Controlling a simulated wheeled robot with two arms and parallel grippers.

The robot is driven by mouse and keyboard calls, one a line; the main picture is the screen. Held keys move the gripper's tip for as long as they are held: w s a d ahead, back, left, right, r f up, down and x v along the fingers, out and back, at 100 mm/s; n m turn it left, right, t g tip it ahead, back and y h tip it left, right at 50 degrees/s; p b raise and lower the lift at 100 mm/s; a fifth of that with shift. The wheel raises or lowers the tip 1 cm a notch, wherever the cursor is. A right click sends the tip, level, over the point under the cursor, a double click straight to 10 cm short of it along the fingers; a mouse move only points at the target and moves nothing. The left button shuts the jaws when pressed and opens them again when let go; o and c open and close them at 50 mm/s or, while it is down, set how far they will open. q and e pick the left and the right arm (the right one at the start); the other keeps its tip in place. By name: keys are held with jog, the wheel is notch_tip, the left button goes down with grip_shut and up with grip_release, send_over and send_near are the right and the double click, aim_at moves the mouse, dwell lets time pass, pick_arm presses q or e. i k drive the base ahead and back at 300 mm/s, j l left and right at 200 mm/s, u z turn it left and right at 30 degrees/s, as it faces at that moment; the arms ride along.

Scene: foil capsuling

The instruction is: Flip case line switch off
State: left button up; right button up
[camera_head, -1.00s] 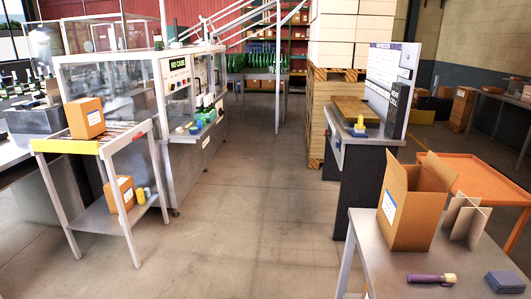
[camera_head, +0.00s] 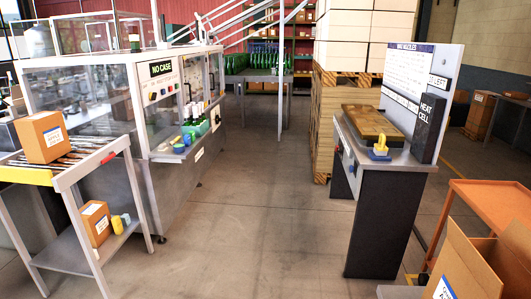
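The machine at the left is a large clear-sided cabinet (camera_head: 95,97) with a grey front panel. Neither of my grippers is in view.
A roller stand (camera_head: 75,165) with a carton (camera_head: 42,137) on top is at the left. A bench (camera_head: 375,150) with a yellow-handled tool (camera_head: 381,146) and a HEAT CELL sign stands right. An open carton (camera_head: 470,265) is lower right. The middle floor is clear.

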aim_at(152, 95)
jog(key=i, duration=1.55)
jog(key=i+u, duration=0.1)
jog(key=i, duration=0.4)
jog(key=i+l+u, duration=0.1)
jog(key=i, duration=0.4)
jog(key=i+l+u, duration=0.1)
jog(key=i, duration=0.45)
jog(key=i+l+u, duration=0.1)
jog(key=i, duration=0.4)
jog(key=i+l+u, duration=0.1)
jog(key=u, duration=0.95)
